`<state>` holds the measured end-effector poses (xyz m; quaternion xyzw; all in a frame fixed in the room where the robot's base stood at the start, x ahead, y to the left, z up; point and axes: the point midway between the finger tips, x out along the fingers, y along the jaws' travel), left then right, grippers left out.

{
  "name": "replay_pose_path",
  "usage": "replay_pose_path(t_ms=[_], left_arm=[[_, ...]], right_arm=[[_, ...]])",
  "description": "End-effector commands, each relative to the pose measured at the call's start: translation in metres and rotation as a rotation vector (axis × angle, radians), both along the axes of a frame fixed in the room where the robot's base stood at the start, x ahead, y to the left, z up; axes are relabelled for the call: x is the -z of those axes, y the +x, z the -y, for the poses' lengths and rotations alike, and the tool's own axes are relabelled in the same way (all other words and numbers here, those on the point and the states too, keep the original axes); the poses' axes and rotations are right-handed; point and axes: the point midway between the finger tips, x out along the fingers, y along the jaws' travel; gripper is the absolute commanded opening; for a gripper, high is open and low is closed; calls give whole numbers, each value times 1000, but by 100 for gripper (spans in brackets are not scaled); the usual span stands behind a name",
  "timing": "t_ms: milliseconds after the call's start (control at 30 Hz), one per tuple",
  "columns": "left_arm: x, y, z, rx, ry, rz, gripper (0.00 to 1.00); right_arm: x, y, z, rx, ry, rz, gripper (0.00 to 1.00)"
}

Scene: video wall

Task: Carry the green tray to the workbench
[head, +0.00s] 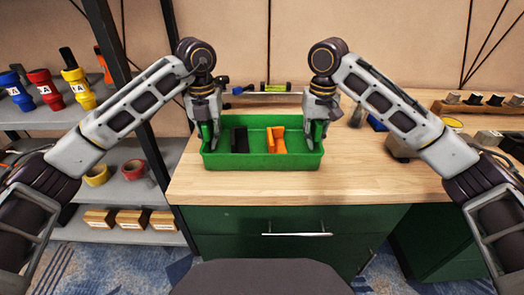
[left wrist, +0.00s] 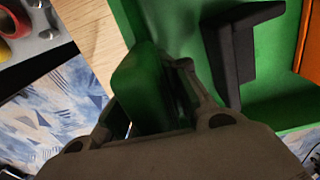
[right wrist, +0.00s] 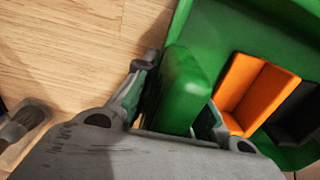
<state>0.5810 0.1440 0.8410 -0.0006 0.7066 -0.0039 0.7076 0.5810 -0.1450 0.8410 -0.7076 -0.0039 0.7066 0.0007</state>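The green tray (head: 262,162) is level over the wooden top of the workbench (head: 350,185), near its front left part. I cannot tell if its underside touches the wood. It holds a black angled piece (head: 240,140) and an orange angled piece (head: 276,140). My left gripper (head: 207,133) is at the tray's left end, its fingers around a green grip (left wrist: 145,90). My right gripper (head: 316,133) is at the right end, its fingers around the other grip (right wrist: 183,90). Both look shut on the tray; the fingertips are partly hidden.
A level with a yellow-green middle (head: 275,88) lies behind the tray. Tools and small blocks (head: 485,100) crowd the bench's right side. A shelf (head: 125,190) with bottles, tape rolls and small boxes stands at left, beside a dark post. The bench's front strip is clear.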

Motion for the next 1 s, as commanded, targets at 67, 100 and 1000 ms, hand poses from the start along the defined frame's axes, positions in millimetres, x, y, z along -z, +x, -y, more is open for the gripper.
replay_pose_path(t_ms=[67,100,1000], left_arm=[[0,2,-9,-16,14,-3,22],[0,2,-9,-15,14,-3,27],[-21,1,-4,-6,8,0,38]], right_arm=[[0,2,10,16,-15,-4,22],[0,2,9,16,-15,-4,27],[0,0,4,5,-7,-3,38]])
